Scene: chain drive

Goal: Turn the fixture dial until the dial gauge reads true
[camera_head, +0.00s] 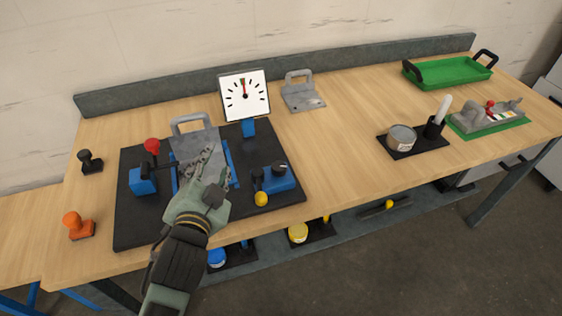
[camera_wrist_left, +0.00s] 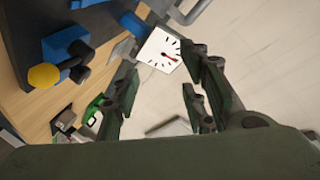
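The dial gauge (camera_head: 245,96) is a white square face standing at the back of the black fixture base (camera_head: 130,225). Its needle points nearly straight up, slightly left, and its red part shows near the centre; the gauge also shows in the left wrist view (camera_wrist_left: 158,50). A blue block (camera_head: 279,181) at the fixture's right carries a black dial (camera_head: 280,168) with a pale mark. A yellow ball (camera_head: 261,199) sits at its front-left. My left gripper (camera_head: 214,160) hangs over the grey plate (camera_head: 195,147), left of the block. Its fingers (camera_wrist_left: 162,98) are apart and empty.
A red-knobbed blue clamp block (camera_head: 143,181) stands at the fixture's left. Two stamps, black (camera_head: 90,161) and orange (camera_head: 78,226), lie further left. A grey handled plate (camera_head: 302,93), tin (camera_head: 402,137) and green tray (camera_head: 450,72) are to the right. Bare tabletop lies right of the fixture.

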